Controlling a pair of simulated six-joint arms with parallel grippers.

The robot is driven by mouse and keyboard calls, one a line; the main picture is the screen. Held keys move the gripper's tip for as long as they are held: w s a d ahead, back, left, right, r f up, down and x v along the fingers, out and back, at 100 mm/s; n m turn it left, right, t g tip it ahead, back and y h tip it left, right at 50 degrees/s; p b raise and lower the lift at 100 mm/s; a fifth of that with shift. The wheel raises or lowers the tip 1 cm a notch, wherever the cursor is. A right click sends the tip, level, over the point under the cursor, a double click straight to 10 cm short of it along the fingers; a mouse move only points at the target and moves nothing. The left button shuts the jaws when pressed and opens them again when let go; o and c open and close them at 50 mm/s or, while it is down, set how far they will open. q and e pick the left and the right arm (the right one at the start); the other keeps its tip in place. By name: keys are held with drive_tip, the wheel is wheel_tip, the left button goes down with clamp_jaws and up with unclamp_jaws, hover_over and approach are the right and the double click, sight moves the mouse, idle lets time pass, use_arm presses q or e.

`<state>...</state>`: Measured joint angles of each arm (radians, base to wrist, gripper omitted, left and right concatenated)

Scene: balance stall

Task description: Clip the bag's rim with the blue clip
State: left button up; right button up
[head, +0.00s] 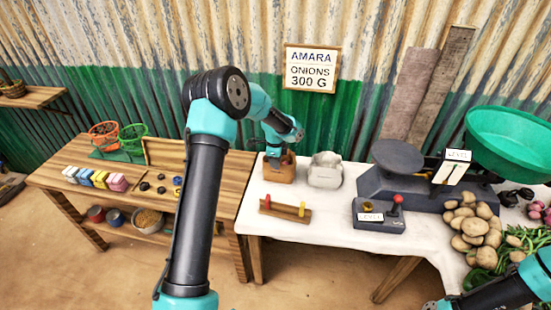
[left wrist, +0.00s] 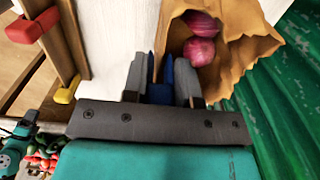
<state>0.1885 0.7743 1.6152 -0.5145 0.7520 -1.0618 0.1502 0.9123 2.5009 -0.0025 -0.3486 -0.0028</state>
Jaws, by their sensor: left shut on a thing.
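The brown paper bag (head: 279,174) stands open on the white-topped table. In the left wrist view the bag (left wrist: 250,35) shows its crinkled rim and purple-red onions (left wrist: 199,51) inside. My left gripper (left wrist: 163,68) is shut on the blue clip (left wrist: 160,94), whose two prongs point forward towards the bag. The clip is beside the near edge of the bag's rim; I cannot tell whether they touch. In the head view my left arm reaches over the bag and its gripper mostly hides there. My right arm shows at the lower right, its fingers out of sight.
A wooden clip rail (head: 285,210) with a red clip (left wrist: 32,25) and a yellow clip (left wrist: 67,90) lies before the bag. A pale container (head: 325,172) stands close right of it. A scale (head: 425,185) and potatoes (head: 475,230) fill the right side.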

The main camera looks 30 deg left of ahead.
use_arm(q)
drive_tip(key=shift+f, duration=0.3)
drive_tip(key=o, duration=1)
drive_tip(key=shift+c, duration=0.2)
wheel_tip(320, 180, up, 17)
drive_tip(key=shift+r, duration=0.2)
wheel_tip(320, 180, up, 7)
idle(1.2)
